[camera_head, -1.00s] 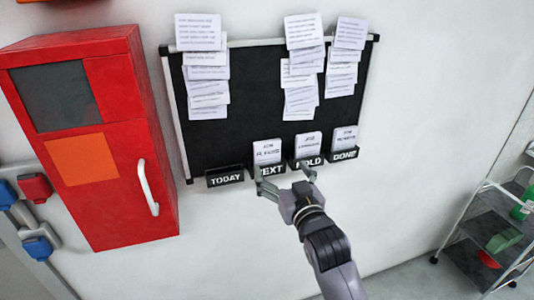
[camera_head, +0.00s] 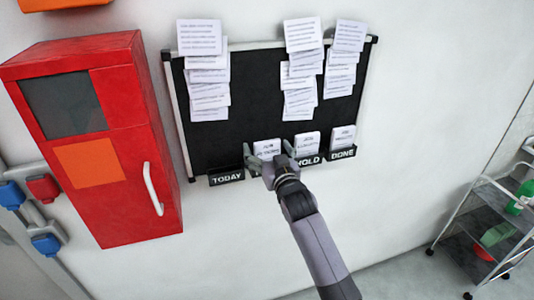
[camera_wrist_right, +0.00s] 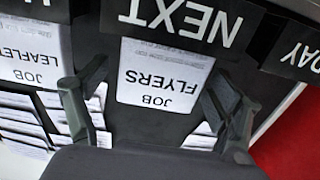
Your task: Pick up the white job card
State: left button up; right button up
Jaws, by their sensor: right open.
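A white job card (camera_head: 266,146) stands upright in the NEXT holder on the black board. In the right wrist view it shows upside down as the card (camera_wrist_right: 162,77) reading "JOB FLYERS", behind the NEXT label (camera_wrist_right: 185,18). My right gripper (camera_head: 269,156) is open at that holder and covers its label in the head view. In the wrist view its fingers stand one on each side of the card, with gaps between; it holds nothing. The card's lower edge is hidden in the holder. My left gripper is not in view.
White cards also stand in the HOLD (camera_head: 307,142) and DONE (camera_head: 342,137) holders; the TODAY holder (camera_head: 226,177) looks empty. Paper sheets (camera_head: 199,36) hang on the board. A red cabinet (camera_head: 130,185) is left, a shelf cart (camera_head: 490,235) right.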

jog(key=shift+c, duration=0.6)
jog(key=c, duration=1.1)
jog(key=shift+r, duration=0.15)
jog(key=shift+c, duration=0.2)
